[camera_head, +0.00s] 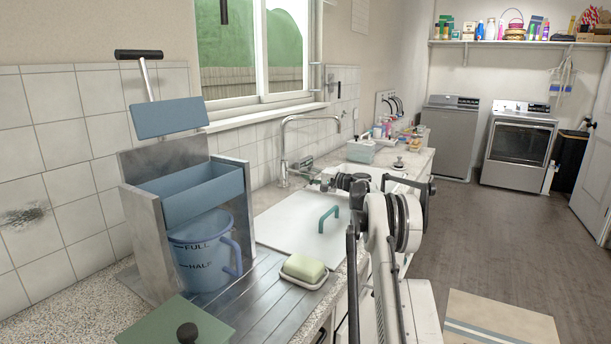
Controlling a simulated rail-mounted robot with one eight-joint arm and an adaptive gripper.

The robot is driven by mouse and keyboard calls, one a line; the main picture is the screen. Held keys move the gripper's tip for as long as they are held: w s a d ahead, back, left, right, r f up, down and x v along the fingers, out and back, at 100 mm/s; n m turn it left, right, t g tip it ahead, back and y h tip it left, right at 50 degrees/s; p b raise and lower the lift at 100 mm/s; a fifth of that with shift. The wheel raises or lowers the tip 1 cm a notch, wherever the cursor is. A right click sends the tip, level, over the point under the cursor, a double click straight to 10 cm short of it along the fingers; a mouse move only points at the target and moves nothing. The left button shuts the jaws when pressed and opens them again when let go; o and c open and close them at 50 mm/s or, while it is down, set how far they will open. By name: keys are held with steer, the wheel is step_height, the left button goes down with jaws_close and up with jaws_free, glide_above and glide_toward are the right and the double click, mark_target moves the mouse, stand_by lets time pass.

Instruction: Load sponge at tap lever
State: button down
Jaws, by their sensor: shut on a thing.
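A pale green-yellow sponge-like block (304,268) lies in a white dish (304,282) on the ribbed drainer. The tall chrome tap (284,150) stands behind the white sink cover, against the tiled wall. My arm reaches from the bottom right over the counter, and my gripper (318,183) is at the right of the tap's base, by the tap lever (303,163). The gripper is small and partly hidden by my wrist; it appears shut on the tap lever, but the contact is hard to make out. The sponge is well in front of the gripper and apart from it.
A blue bin (190,195) with a raised flap stands in a grey frame over a blue measuring bucket (200,265) at the left. The white cover (295,228) has a teal handle. A green board (170,325) lies at the front. The floor at right is mostly clear.

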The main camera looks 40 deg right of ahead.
steer(key=shift+r, duration=0.5)
steer(key=c, duration=1.8)
jaws_free()
steer(key=shift+o, duration=0.2)
steer(key=v, duration=1.2)
